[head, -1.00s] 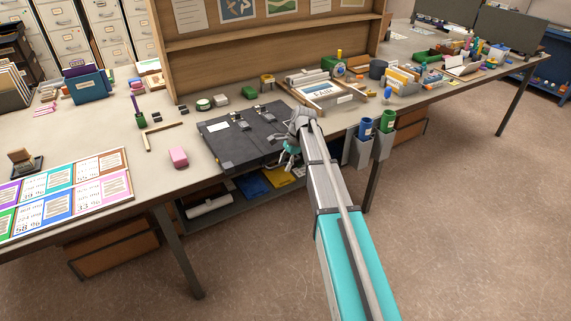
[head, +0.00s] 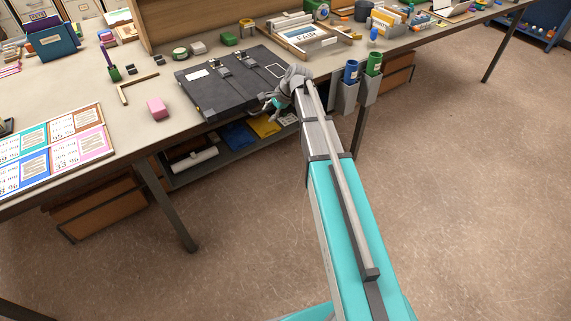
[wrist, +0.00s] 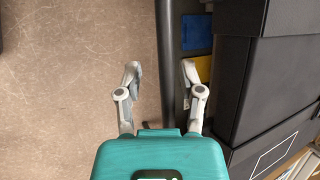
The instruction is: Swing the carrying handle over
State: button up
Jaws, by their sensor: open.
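A black flat case (head: 215,92) with two clasps and a white label lies on the table by its front edge. My gripper (head: 269,104) is at the case's front right side in the head view, partly hidden by my own arm. In the wrist view the two fingers of my gripper (wrist: 160,72) are spread apart with nothing held between them. The dark case (wrist: 275,85) shows to the right of the fingers there, apart from them. I cannot clearly make out the carrying handle in either view.
A grey bar (wrist: 171,60) runs between my fingers' lines of view, lower down. A shelf under the table holds blue (head: 238,135) and yellow (head: 264,125) items. A pink block (head: 157,108) lies left of the case; blue (head: 351,72) and green (head: 374,64) cups hang to the right.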

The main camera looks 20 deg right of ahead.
jog(key=w+a+f+n+t+y+b, duration=0.1)
jog(key=w+f+n+t+y+b, duration=0.4)
jog(key=t+b, duration=1.1)
jog(key=s+d+r+m+g+y+b, duration=0.1)
jog(key=s+d+g+b, duration=0.35)
jog(key=s+d, duration=0.6)
jog(key=s+a+n+g+h+p, duration=0.3)
jog(key=s+a+n+g+p, duration=0.3)
jog(key=s+a+g+p, duration=0.55)
jog(key=s+r+n+g+h+p, duration=0.2)
jog(key=s+r+h+p, duration=0.5)
jog(key=p, duration=0.8)
jog(key=shift+s+d+r+n+g+h+p, duration=0.15)
jog(key=shift+s+n+g+h+p, duration=0.25)
jog(key=shift+s+n+h, duration=0.55)
dwell(0.8)
